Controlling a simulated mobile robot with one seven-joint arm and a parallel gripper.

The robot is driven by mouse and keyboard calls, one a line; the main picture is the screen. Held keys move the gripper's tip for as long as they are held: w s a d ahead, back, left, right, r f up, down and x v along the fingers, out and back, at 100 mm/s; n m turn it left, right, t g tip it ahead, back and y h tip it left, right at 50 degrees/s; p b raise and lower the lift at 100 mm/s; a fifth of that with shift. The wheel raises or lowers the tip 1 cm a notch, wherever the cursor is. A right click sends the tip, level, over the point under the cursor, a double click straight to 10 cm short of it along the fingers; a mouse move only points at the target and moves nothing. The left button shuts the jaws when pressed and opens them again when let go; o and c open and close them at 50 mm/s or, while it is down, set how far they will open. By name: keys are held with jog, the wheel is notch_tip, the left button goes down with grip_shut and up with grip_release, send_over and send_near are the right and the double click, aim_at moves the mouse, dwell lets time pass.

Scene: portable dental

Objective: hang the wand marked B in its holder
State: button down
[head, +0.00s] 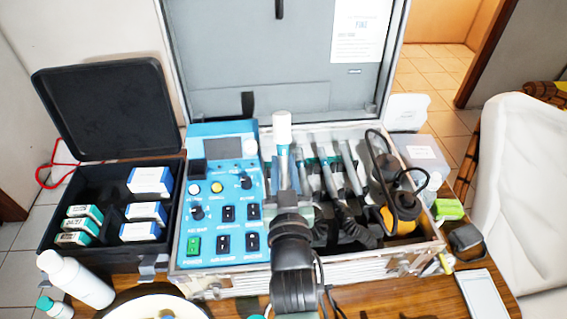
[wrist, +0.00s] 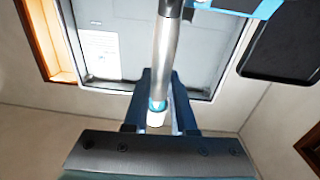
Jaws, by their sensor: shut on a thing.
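My gripper (wrist: 165,85) is shut on a silver wand (wrist: 166,50) with a teal ring and white end; in the wrist view the white end lies between the fingers. In the head view this wand (head: 283,150) stands about upright, white end up, in front of the open case, just right of the blue control unit. No letter on it is readable. My wrist hides its lower part, and the fingers are hard to make out there. Several other silver wands (head: 352,178) lean in the case to its right. I cannot make out the holder marked B.
The blue control unit (head: 222,155) with switches fills the case's left. Black cables (head: 385,165) and a yellow-black item (head: 400,215) are at its right. A black box (head: 110,200) with cartons stands left. A white bottle (head: 75,280) and pale tablet (head: 487,297) are in front.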

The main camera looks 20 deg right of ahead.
jog(key=shift+s+a+f+b, duration=0.1)
jog(key=shift+s+f+b, duration=0.2)
jog(key=shift+f, duration=0.2)
dwell(0.7)
jog(key=shift+s+a+f+b, duration=0.1)
jog(key=shift+s+f+b, duration=0.2)
jog(key=shift+f+b, duration=0.5)
jog(key=shift+s+a+f+b, duration=0.1)
jog(key=shift+s+f+b, duration=0.2)
jog(key=shift+f+b, duration=0.5)
jog(key=shift+f, duration=0.3)
jog(key=shift+s+a+f+b, duration=0.1)
jog(key=shift+s+f+b, duration=0.15)
jog(key=shift+f+b, duration=0.3)
jog(key=shift+s+f+b, duration=0.2)
jog(key=shift+f+b, duration=0.1)
jog(key=shift+f, duration=0.4)
jog(key=c, duration=0.6)
grip_release()
jog(key=shift+c, duration=0.2)
jog(key=shift+s, duration=0.1)
jog(key=p+v, duration=0.1)
jog(key=v, duration=0.7)
